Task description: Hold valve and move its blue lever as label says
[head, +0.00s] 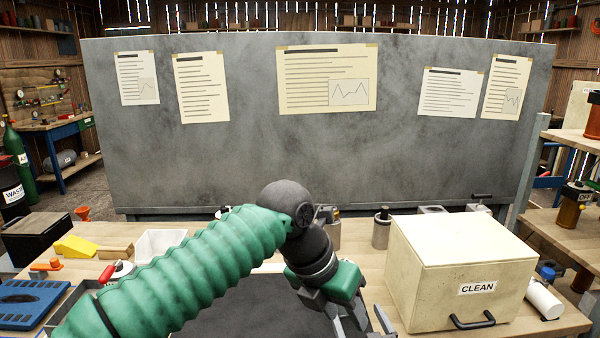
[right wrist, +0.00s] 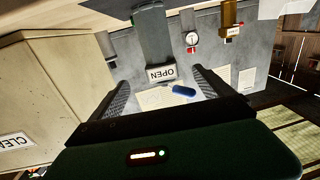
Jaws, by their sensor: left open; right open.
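In the right wrist view, which is turned upside down, a label reading OPEN (right wrist: 161,73) sits on a grey post. A blue oval piece (right wrist: 183,90), perhaps the blue lever, shows just beside it. In the head view my left gripper (head: 362,322) is open and empty, low in the middle over the bench. My right gripper is not seen in the head view.
A white bin (head: 160,243) and blue case (head: 30,303) are at left.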

